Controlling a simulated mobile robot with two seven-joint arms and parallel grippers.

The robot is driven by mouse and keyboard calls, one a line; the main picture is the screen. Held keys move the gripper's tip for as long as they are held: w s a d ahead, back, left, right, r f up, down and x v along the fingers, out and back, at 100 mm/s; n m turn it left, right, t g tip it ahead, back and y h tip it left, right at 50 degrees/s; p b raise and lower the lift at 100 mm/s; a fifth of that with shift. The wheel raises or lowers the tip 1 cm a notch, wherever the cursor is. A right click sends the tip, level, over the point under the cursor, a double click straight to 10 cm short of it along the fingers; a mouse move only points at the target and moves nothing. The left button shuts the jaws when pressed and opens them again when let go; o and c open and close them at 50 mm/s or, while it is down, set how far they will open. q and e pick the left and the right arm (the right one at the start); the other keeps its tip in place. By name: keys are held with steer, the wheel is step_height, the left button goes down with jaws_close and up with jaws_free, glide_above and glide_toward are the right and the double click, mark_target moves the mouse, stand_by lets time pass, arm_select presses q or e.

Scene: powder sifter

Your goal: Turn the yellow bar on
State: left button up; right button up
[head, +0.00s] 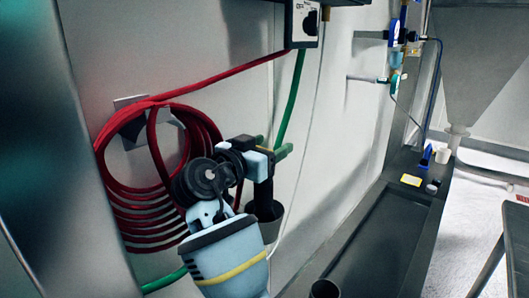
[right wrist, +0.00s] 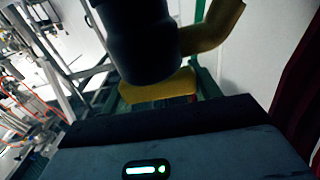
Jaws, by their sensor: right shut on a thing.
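The yellow bar (right wrist: 158,87) shows in the right wrist view, low between the green fingers of my right gripper (head: 276,149). It is partly hidden behind a dark cylinder (right wrist: 140,45). A bent yellow piece (right wrist: 215,28) shows beside that cylinder; I cannot tell if it joins the bar. My right gripper is shut on the yellow bar, close to the wall by the green hose. My left gripper is not in view.
A coiled red hose (head: 112,205) hangs on the wall to the left of my right arm. A green hose (head: 293,95) runs down from a control box (head: 305,22) with a knob. A metal trough (head: 385,245) and a hopper (head: 480,45) stand to the right.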

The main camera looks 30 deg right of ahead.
steer(key=shift+s+f+m+g+h, duration=0.15)
steer(key=shift+m+g+h, duration=0.35)
steer(key=shift+g, duration=0.4)
steer(key=o, duration=1)
